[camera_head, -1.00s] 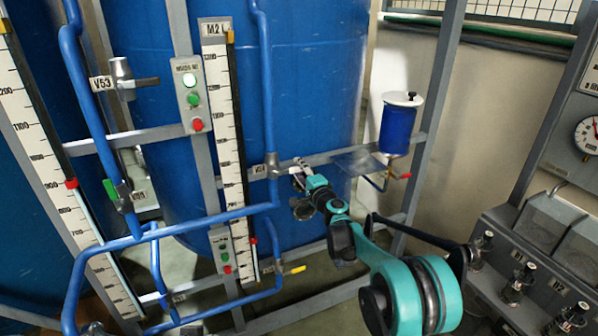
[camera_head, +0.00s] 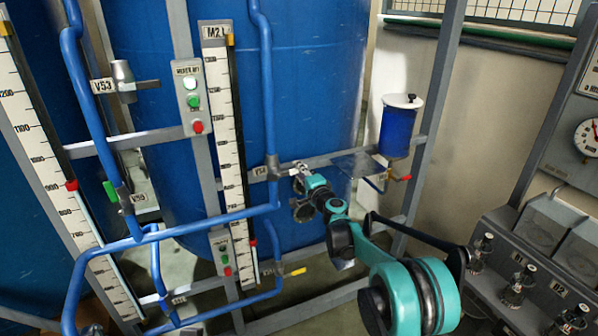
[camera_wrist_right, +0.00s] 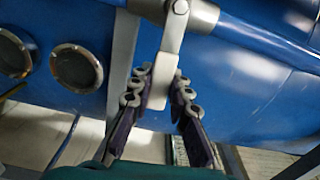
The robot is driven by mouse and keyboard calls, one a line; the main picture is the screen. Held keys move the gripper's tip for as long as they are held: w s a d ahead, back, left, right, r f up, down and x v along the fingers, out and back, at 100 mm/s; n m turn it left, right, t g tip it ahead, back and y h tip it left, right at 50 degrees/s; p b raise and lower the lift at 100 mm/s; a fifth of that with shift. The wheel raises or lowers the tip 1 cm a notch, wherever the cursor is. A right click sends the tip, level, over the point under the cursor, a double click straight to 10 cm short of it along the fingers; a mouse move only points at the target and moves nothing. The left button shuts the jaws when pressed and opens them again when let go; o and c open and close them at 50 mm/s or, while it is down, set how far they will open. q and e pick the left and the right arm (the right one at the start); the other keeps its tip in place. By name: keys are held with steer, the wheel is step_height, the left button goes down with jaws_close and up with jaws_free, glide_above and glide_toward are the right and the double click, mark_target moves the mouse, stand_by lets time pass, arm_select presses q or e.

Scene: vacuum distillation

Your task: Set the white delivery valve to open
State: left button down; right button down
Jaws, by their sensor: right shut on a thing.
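The white delivery valve, on the blue vertical pipe by the V54 label, has a white lever handle that points right in the head view. In the right wrist view the white lever (camera_wrist_right: 158,88) hangs from a grey fitting (camera_wrist_right: 178,8) on the pipe and lies between my fingers. My right gripper (camera_head: 301,173) is at the lever's outer end, in front of the blue tank, and hides part of it. In the wrist view the right gripper (camera_wrist_right: 158,97) is shut on the lever. My left gripper is in neither view.
A blue tank (camera_head: 320,70) stands close behind the valve. A blue pot with a white lid (camera_head: 398,125) and a red-handled tap (camera_head: 403,178) are to the right. A yellow-handled valve (camera_head: 297,271) is below. A grey control panel (camera_head: 535,225) stands at the far right.

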mark_target(279, 173)
steer(key=r+n+p, duration=0.1)
steer(key=n, duration=0.1)
steer(key=r+n, duration=0.2)
steer(key=shift+s+a+n+p, duration=0.2)
steer(key=shift+a+n+p, duration=0.15)
steer(key=shift+a+n, duration=0.05)
steer(key=n, duration=0.1)
steer(key=a+r+n, duration=0.1)
steer(key=n, duration=0.1)
steer(key=r+n+p, duration=0.1)
steer(key=shift+s+a+r, duration=0.15)
steer(key=shift+s+a, duration=0.15)
steer(key=shift+s, duration=0.05)
steer(key=n, duration=0.1)
steer(key=a+n, duration=0.1)
steer(key=a+r+n, duration=0.1)
steer(key=n, duration=0.1)
steer(key=shift+s+p, duration=0.35)
steer(key=shift+s+a+r+n, duration=0.2)
steer(key=shift+a+n, duration=0.35)
steer(key=shift+n, duration=0.45)
steer(key=shift+s+a+r+n, duration=0.1)
steer(key=shift+s+a+n, duration=0.3)
steer(key=shift+n, duration=0.6)
steer(key=shift+w+a, duration=0.1)
steer(key=shift+a, duration=0.05)
steer(key=c, duration=1.4)
jaws_free()
